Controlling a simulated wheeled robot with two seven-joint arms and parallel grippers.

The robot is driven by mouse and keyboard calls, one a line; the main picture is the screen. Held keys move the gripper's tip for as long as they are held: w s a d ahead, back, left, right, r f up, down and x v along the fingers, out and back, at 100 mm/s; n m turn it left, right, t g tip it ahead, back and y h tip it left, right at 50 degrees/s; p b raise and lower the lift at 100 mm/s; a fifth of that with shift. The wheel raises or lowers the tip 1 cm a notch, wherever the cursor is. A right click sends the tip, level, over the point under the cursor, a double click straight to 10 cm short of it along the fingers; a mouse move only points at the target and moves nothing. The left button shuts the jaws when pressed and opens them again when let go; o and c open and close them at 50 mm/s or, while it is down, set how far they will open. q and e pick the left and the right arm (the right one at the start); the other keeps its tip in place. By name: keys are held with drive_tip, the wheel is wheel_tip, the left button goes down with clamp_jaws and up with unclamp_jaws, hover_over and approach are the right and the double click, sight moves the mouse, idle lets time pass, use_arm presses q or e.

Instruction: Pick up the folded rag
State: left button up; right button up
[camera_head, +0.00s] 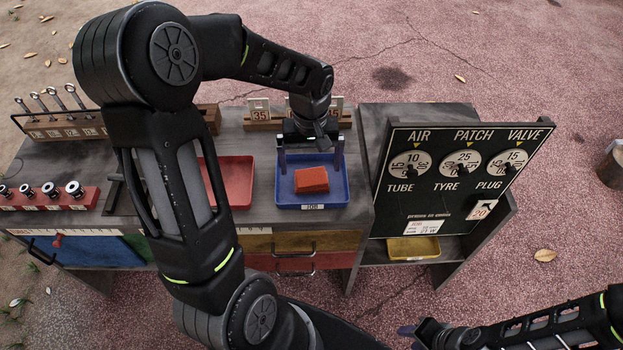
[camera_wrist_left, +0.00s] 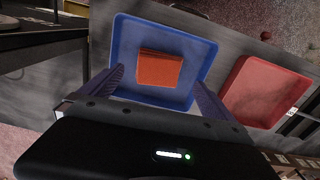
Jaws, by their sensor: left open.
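The folded rag (camera_head: 311,180) is an orange-red block shape lying in the blue tray (camera_head: 313,206) on the cart top. In the left wrist view the rag (camera_wrist_left: 160,70) lies in the upper middle of the blue tray (camera_wrist_left: 205,45), apart from the fingers. My left gripper (camera_head: 310,168) is open and empty, its fingers pointing down over the tray with the rag between and beyond them. In the left wrist view the two fingers (camera_wrist_left: 158,77) spread to either side of the rag. My right gripper (camera_head: 412,331) is low at the bottom right, away from the cart; its jaws are unclear.
A red tray (camera_head: 238,180) stands left of the blue one, partly behind my left arm. Number card holders (camera_head: 262,115) stand behind. A dark price board (camera_head: 458,180) rises to the right, with a yellow tray (camera_head: 413,248) below. Sockets (camera_head: 50,190) and wrenches (camera_head: 55,100) are at left.

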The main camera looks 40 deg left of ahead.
sight(311, 177)
use_arm(q)
wheel_tip(311, 177, down, 5)
drive_tip(key=shift+w+f, duration=0.1)
drive_tip(key=shift+w, duration=0.05)
drive_tip(key=shift+c, duration=0.6)
drive_tip(key=c, duration=1.3)
drive_tip(key=shift+r, duration=0.2)
wheel_tip(311, 177, up, 10)
drive_tip(key=shift+f, duration=0.1)
